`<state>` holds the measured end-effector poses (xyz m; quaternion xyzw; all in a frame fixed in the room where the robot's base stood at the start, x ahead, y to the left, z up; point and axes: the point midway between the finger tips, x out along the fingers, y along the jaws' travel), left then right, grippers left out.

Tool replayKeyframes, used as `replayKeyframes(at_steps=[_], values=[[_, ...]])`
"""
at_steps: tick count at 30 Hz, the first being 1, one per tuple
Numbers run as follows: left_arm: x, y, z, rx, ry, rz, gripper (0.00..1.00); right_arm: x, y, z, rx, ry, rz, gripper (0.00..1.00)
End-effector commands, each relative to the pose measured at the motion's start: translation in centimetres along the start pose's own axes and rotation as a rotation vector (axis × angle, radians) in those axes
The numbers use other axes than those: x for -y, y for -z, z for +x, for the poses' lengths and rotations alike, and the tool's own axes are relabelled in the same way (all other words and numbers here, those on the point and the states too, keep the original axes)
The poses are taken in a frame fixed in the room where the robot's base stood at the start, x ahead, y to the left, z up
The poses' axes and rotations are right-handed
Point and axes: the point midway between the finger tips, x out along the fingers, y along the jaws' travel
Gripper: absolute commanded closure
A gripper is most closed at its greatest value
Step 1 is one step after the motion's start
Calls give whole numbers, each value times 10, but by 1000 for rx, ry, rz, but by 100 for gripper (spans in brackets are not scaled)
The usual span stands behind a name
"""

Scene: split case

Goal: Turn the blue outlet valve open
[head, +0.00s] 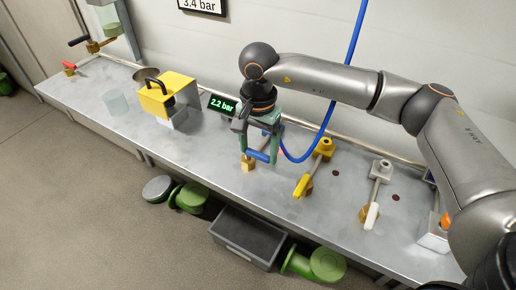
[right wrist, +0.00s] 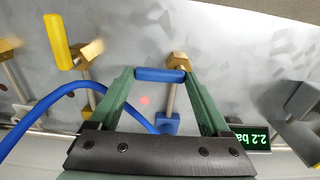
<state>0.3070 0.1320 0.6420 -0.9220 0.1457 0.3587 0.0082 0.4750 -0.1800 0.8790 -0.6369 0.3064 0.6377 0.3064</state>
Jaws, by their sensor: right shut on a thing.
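The blue valve handle (head: 260,156) sits over a brass valve body (head: 248,166) on the steel bench. It also shows in the right wrist view (right wrist: 158,75), where it lies crosswise to its pipe (right wrist: 171,103). My right gripper (head: 259,153) reaches down from above with its green fingers on both ends of the blue handle. In the right wrist view the fingertips (right wrist: 160,77) close on the handle. The fingers and wrist hide part of the pipe behind. My left gripper is not in view.
A yellow-handled valve (head: 301,186) and a white-handled valve (head: 371,216) stand to the right. A blue hose (head: 325,125) loops close to my gripper. A display (head: 223,105) reads 2.2 bar. A yellow box (head: 162,103) stands left.

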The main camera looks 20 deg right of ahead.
Motion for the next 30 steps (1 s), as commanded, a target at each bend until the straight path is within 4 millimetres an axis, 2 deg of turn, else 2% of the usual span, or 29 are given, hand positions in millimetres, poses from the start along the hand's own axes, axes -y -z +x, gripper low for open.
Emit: replayKeyframes(at_steps=[9, 10, 14, 23, 26, 30], values=[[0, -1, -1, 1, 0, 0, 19, 0, 0, -2, -2, 3, -6, 75], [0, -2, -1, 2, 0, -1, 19, 0, 0, -2, -2, 3, -6, 17], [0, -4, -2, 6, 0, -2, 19, 0, 0, -1, -2, 2, -5, 2], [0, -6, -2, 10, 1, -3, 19, 0, 0, -2, -1, 1, -4, 0], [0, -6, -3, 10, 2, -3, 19, 1, 0, -11, -2, 2, -3, 0], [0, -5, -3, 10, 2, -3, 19, 1, 0, -37, -4, 5, -4, 0]])
